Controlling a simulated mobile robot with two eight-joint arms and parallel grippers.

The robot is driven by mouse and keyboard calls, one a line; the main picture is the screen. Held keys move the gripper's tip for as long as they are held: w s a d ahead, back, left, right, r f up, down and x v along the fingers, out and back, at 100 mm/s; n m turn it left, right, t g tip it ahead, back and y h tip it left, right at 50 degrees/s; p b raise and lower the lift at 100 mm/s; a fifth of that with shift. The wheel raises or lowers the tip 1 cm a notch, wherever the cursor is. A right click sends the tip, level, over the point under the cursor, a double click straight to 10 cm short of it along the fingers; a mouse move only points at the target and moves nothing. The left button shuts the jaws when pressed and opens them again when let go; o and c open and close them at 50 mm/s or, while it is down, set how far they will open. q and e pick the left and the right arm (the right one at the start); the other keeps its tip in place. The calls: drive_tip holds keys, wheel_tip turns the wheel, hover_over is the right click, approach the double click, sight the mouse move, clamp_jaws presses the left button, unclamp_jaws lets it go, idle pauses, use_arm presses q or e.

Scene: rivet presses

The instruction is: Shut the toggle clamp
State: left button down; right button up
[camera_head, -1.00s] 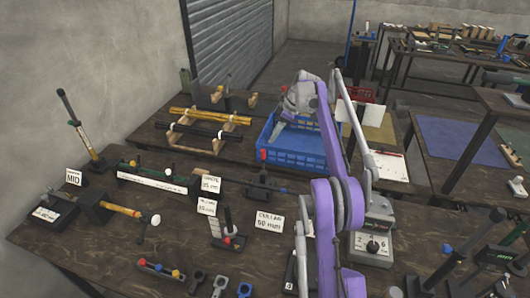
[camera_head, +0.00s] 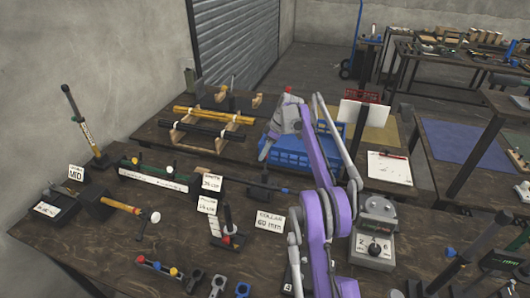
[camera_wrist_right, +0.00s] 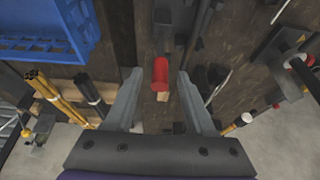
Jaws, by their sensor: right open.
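The toggle clamp (camera_head: 264,190) is a dark fixture on the wooden bench, behind the collar sign. Its red handle grip (camera_wrist_right: 160,72) shows in the right wrist view, between the two fingers with a gap on each side. In the head view the grip is hidden by my right gripper (camera_head: 266,152), which is low in front of the blue crate and just above the clamp. The right wrist view shows my right gripper (camera_wrist_right: 158,78) open, its fingers on either side of the red grip and not closed on it. My left gripper is not in view.
The blue crate (camera_head: 290,160) stands just behind the clamp. A collar sign (camera_head: 269,222) and an upright dark post fixture (camera_head: 228,230) stand in front. A grey dial device (camera_head: 374,245) is at the right.

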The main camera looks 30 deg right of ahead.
drive_tip(key=shift+f, duration=0.1)
clamp_jaws()
idle(1.4)
